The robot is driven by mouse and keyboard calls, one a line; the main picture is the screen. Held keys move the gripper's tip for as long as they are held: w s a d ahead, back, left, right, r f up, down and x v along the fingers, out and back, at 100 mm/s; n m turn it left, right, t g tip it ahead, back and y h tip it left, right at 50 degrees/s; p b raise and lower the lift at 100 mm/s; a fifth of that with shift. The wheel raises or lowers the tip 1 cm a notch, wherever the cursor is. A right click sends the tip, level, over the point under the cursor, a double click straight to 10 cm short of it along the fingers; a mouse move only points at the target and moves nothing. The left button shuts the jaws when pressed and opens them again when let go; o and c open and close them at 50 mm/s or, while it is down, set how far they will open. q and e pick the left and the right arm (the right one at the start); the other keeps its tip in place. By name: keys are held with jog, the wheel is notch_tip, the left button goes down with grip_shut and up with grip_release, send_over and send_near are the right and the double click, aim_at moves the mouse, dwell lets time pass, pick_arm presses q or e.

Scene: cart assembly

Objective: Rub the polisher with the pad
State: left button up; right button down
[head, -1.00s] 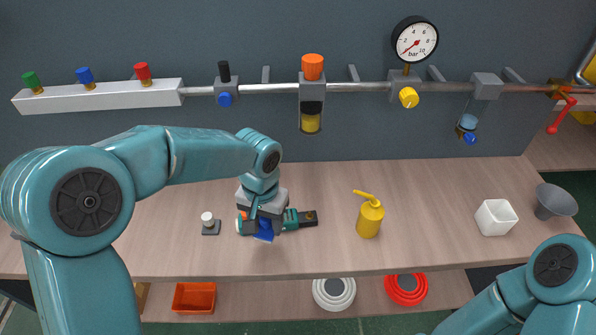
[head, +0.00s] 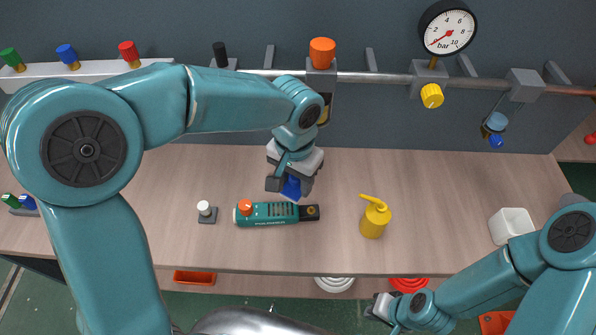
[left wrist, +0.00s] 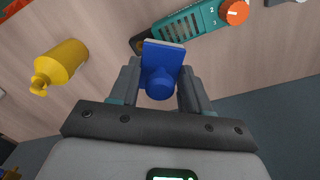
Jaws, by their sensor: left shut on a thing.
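The polisher (head: 277,213) is a teal tool with an orange knob, lying on the workbench in the head view. It also shows at the top of the left wrist view (left wrist: 189,24). My left gripper (head: 290,188) is shut on the blue pad (head: 292,187), just behind the polisher. In the left wrist view the pad (left wrist: 163,57) has a round blue handle between the fingers and a thin pale face edge. I cannot tell whether the pad touches the polisher. My right gripper (head: 381,307) is low at the bench's front side; its jaws are unclear.
A yellow bottle (head: 374,217) stands right of the polisher, and a small white-topped button block (head: 206,212) stands left. A pipe with valves and a gauge (head: 447,28) runs along the back wall.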

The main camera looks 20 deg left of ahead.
pick_arm(q)
jog(key=shift+s+d+f+b, duration=0.15)
jog(key=shift+f+b, duration=0.35)
jog(key=shift+f, duration=0.2)
notch_tip(320, 180, down, 4)
jog(key=b, duration=0.3)
jog(key=shift+f, duration=0.25)
jog(key=shift+f+b, duration=1)
jog(key=shift+b, duration=0.05)
